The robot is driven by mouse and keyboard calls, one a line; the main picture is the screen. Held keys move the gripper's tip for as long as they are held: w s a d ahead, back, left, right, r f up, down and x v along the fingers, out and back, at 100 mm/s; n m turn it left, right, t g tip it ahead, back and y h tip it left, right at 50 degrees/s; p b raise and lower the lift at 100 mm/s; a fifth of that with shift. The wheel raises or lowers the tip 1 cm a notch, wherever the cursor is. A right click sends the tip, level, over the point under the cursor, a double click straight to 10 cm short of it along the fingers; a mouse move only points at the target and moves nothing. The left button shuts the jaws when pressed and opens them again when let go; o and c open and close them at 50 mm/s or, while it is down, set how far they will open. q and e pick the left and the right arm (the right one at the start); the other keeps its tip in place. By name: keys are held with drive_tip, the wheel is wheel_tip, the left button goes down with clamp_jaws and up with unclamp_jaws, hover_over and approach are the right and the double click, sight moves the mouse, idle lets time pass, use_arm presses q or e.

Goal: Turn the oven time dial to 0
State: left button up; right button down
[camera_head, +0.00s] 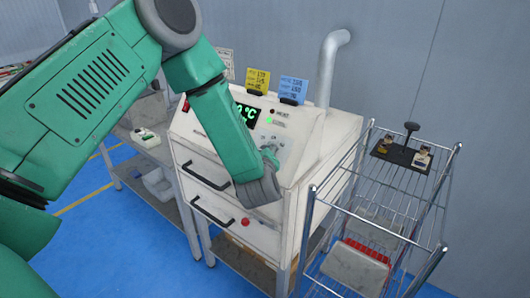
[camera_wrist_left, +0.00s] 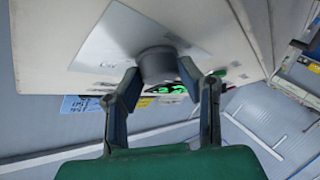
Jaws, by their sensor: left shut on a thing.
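The oven (camera_head: 300,190) is a white cabinet with a sloped control panel and a green temperature display (camera_head: 246,114), partly covered by my left arm. In the left wrist view, a dark round dial (camera_wrist_left: 158,62) stands out from a pale label plate on the oven. My left gripper (camera_wrist_left: 159,75) is shut on this dial, with one finger on each side of it. In the head view, my green left forearm and wrist hide most of the dial area. The dial's pointer and setting cannot be read. My right gripper is not in view.
Yellow (camera_head: 258,80) and blue (camera_head: 293,89) notes stand on top of the oven. A wire rack (camera_head: 370,195) with a black tray (camera_head: 401,155) stands close on the right. A grey bench (camera_head: 165,152) is on the left. The oven front has black handles (camera_head: 212,211) and a red button.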

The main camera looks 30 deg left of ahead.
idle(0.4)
use_arm(q)
drive_tip(key=o, duration=1.1)
drive_tip(key=shift+a, duration=0.1)
drive_tip(key=shift+o, duration=0.2)
drive_tip(key=shift+s, duration=0.15)
drive_tip(key=v, duration=1.1)
drive_tip(key=shift+s+d, duration=0.25)
drive_tip(key=shift+d, duration=0.05)
drive_tip(key=shift+r, duration=0.1)
